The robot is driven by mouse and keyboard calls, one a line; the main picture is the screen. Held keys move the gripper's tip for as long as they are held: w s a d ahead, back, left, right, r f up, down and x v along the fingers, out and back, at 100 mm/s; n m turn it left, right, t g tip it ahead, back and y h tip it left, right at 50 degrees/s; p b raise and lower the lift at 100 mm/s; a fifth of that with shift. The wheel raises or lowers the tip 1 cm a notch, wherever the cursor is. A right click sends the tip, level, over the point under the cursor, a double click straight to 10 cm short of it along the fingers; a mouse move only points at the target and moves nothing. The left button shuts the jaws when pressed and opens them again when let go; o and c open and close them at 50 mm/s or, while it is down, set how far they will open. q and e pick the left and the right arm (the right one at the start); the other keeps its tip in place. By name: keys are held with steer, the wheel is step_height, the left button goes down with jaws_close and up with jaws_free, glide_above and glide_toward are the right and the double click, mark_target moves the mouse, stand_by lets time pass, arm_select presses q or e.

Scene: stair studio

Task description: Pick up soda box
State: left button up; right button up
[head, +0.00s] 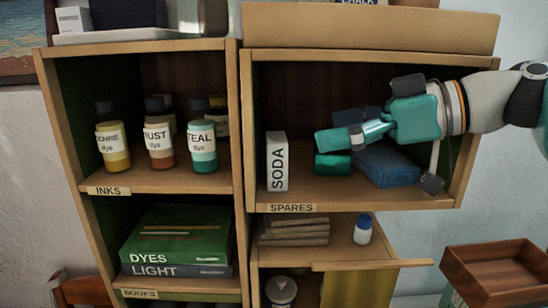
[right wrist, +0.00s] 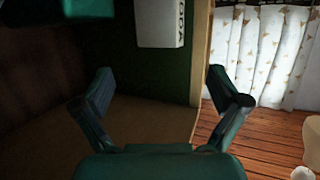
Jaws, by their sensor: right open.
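The soda box (head: 277,162) is a white upright box with black "SODA" lettering. It stands at the left of the SPARES shelf, close to the left wall. In the right wrist view the soda box (right wrist: 160,22) shows partly at the top, beyond the fingertips. My right gripper (head: 340,133) reaches into the shelf from the right and is right of the box, apart from it. In the right wrist view the right gripper (right wrist: 163,88) has its fingers spread with nothing between them. My left gripper is not in view.
A green block (head: 332,164) sits under my right gripper, and a blue folded item (head: 387,165) lies right of it. The shelf's left wall (head: 246,130) is near the box. Dye bottles (head: 158,145) stand in the left compartment. Bare shelf board lies before the box.

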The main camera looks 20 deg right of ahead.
mark_target(282, 137)
steer(key=shift+p+x, duration=0.6)
steer(key=shift+x, duration=3.2)
steer(key=c, duration=1.3)
steer(key=shift+o, duration=0.2)
